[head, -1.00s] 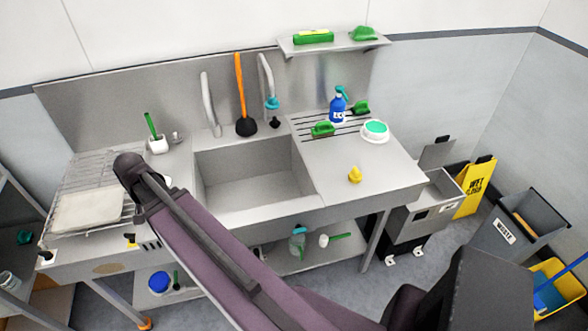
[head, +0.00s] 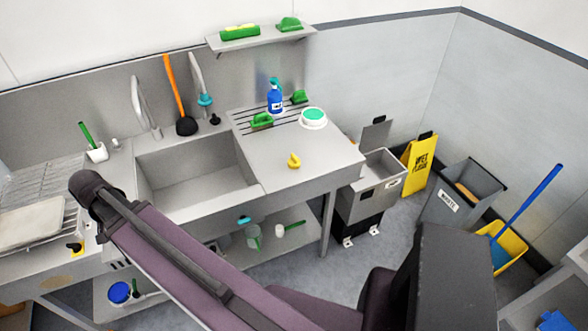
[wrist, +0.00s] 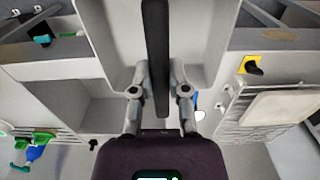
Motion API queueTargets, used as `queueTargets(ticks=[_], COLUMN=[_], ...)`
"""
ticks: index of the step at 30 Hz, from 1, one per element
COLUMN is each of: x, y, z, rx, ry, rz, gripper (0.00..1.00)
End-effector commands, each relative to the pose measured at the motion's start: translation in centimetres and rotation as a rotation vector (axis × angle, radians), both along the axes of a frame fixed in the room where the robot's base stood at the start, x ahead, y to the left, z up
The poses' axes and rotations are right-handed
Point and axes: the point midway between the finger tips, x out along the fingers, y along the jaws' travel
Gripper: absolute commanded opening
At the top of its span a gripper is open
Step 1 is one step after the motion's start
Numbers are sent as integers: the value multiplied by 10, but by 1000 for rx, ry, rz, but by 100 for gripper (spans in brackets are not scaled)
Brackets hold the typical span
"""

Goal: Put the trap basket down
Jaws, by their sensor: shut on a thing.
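In the wrist view my gripper (wrist: 160,93) is shut on a long, narrow dark bar, the trap basket (wrist: 155,45) as far as it shows. The bar runs up from between the two fingers to the top edge of the picture. The basket's body cannot be made out. The sink counter lies behind the gripper. In the head view my arm crosses from bottom right to the left, and the gripper and basket are hidden. An open metal box with a raised lid, apparently the trap (head: 361,200), stands on the floor right of the sink counter.
The sink (head: 190,180) is empty. Floor before the box is clear.

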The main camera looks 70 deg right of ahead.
Motion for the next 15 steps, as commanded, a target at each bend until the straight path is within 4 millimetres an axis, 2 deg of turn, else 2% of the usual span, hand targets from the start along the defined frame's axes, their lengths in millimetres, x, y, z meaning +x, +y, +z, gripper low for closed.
queueTargets(ticks=[4,15], x=[0,2], y=[0,8], z=[0,-18], rx=[0,0], ry=[0,0], rz=[0,11], gripper=[0,0])
